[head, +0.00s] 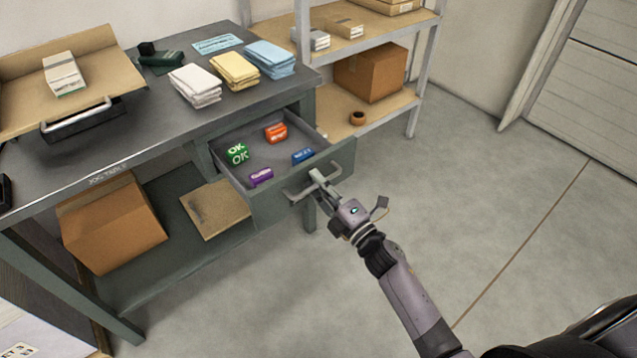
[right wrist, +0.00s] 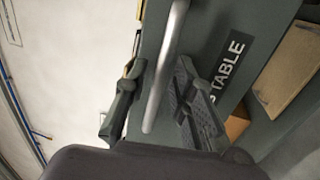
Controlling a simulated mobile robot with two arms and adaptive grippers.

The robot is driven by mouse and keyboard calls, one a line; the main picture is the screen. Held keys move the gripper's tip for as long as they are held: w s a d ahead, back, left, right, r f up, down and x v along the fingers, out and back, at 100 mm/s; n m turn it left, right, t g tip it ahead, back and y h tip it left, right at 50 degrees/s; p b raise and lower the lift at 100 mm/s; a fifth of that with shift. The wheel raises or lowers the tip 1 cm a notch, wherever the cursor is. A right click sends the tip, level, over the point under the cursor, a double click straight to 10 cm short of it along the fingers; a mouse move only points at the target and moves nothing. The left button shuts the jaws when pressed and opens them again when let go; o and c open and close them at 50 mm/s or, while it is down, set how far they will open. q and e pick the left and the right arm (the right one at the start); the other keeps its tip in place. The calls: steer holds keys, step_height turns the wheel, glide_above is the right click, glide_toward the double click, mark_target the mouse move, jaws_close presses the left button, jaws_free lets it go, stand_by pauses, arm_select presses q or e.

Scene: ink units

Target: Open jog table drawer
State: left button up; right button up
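The drawer's handle (head: 300,193) is a pale metal bar on the front panel. My right gripper (head: 322,180) is at the handle. In the right wrist view the handle bar (right wrist: 166,65) runs between the two fingers of the gripper (right wrist: 158,105). My left gripper is out of view.
The drawer holds a green OK block (head: 237,154), an orange block (head: 276,132), a blue one (head: 303,156) and a purple one (head: 261,177). Folded cloths (head: 235,70) lie on the tabletop. A shelf rack (head: 423,70) stands behind. The floor (head: 470,190) at right is clear.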

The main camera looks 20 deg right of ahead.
steer(key=shift+o, duration=0.4)
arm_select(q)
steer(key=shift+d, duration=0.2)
arm_select(e)
steer(key=v, duration=1.2)
